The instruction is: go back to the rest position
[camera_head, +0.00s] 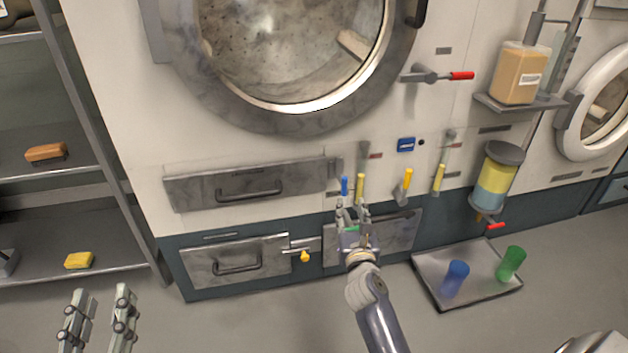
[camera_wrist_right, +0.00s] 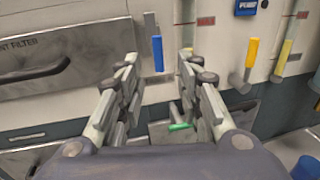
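My right gripper (camera_head: 352,212) is in front of the machine's lower panel, just below a blue handle (camera_head: 344,186) and a yellow handle (camera_head: 360,187). In the right wrist view the right gripper (camera_wrist_right: 158,62) has its fingers spread with nothing held. The blue handle (camera_wrist_right: 157,54) shows beyond and between the fingertips; the yellow handle beside it is largely hidden by the right finger there. My left gripper (camera_head: 98,295) is at the lower left over the floor, its fingers apart and empty.
The machine has a round glass door (camera_head: 290,50), a red-tipped lever (camera_head: 460,75) and drawers (camera_head: 235,262). A shelf (camera_head: 105,262) holds a yellow sponge (camera_head: 78,260). A floor tray (camera_head: 425,262) holds a blue cup (camera_head: 455,278) and a green cup (camera_head: 511,264). Front floor looks clear.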

